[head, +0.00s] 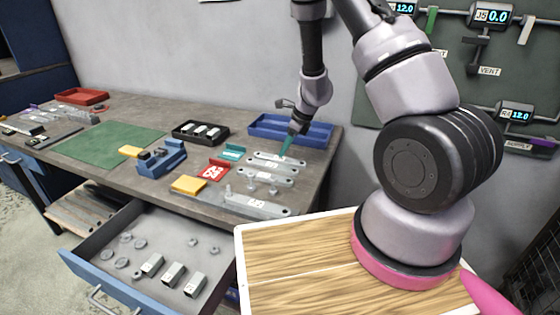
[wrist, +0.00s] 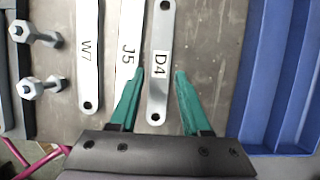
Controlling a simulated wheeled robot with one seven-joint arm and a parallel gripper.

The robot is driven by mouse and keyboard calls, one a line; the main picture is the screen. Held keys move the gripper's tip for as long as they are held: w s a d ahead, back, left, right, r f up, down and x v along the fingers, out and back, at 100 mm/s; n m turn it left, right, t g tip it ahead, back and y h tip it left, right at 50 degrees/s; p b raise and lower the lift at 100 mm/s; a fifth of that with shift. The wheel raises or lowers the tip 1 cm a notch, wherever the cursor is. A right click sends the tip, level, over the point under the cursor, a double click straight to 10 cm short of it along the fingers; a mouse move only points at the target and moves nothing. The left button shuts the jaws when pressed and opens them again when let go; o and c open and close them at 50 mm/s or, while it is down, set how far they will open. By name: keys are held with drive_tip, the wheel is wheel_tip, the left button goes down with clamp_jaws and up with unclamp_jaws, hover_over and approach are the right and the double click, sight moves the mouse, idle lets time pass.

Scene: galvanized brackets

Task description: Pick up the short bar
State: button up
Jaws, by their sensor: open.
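The bar marked D4 (wrist: 159,50) is grey metal with a hole at each end. Both ends show in the wrist view, and it looks the shortest of the bars there. My gripper (wrist: 159,73) is open, with one teal finger on each side of the D4 bar; whether the fingers touch it or are still above it I cannot tell. The bar marked J5 (wrist: 128,45) lies just left of D4, partly behind the left finger. The bar marked W7 (wrist: 88,50) lies further left. In the head view my gripper (head: 289,146) points down over the bars.
A lower bar (head: 257,206) lies near the bench's front edge. An open drawer (head: 110,240) juts out below.

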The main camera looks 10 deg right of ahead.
sight(282, 159)
drive_tip(key=x, duration=0.4)
drive_tip(key=shift+d, duration=0.15)
drive_tip(key=shift+s, duration=0.1)
clamp_jaws()
